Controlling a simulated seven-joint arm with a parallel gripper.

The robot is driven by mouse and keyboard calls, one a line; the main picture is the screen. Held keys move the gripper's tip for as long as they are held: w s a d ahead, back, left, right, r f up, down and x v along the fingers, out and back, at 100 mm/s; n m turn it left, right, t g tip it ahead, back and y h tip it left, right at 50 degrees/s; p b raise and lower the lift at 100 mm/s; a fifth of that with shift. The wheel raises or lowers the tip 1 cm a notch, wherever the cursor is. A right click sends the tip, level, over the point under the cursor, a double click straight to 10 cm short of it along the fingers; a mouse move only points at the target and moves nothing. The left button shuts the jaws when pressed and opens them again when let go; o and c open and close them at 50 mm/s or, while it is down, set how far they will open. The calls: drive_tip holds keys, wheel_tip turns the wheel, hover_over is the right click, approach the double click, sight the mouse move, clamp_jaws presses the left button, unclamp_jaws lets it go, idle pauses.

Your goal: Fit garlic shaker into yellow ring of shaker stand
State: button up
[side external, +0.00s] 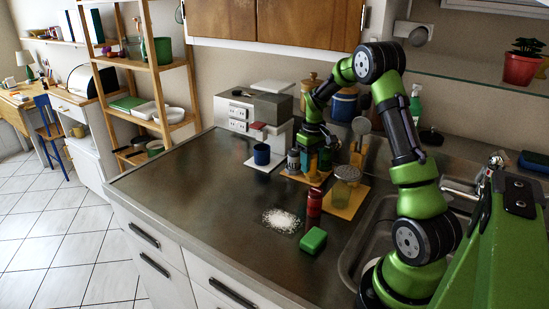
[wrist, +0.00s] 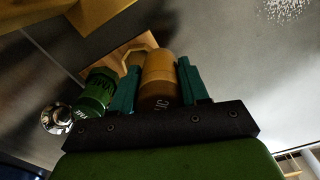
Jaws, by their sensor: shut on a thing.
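The garlic shaker (wrist: 158,70), yellow-orange with part of a dark label showing, is between the teal fingers of my gripper (wrist: 159,76), which is shut on it. A pale yellow ring (wrist: 132,54) of the wooden shaker stand shows beyond it, partly covered by the shaker. I cannot tell whether the shaker's end is inside the ring. A green shaker (wrist: 96,90) is to the left. In the side view, my gripper (side external: 313,146) is over the stand (side external: 306,179), with the yellow shaker (side external: 311,168) below it and a grey-topped shaker (side external: 293,161) at left.
A glass jar (side external: 346,187) stands right of the stand, a blue mug (side external: 261,154) left. The counter's left part is clear.

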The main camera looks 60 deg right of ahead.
sight(316, 156)
drive_tip(key=d, duration=0.3)
drive_tip(key=shift+d, duration=0.25)
drive_tip(key=shift+f, duration=1.75)
drive_tip(key=shift+f, duration=0.1)
drive_tip(key=o, duration=1.1)
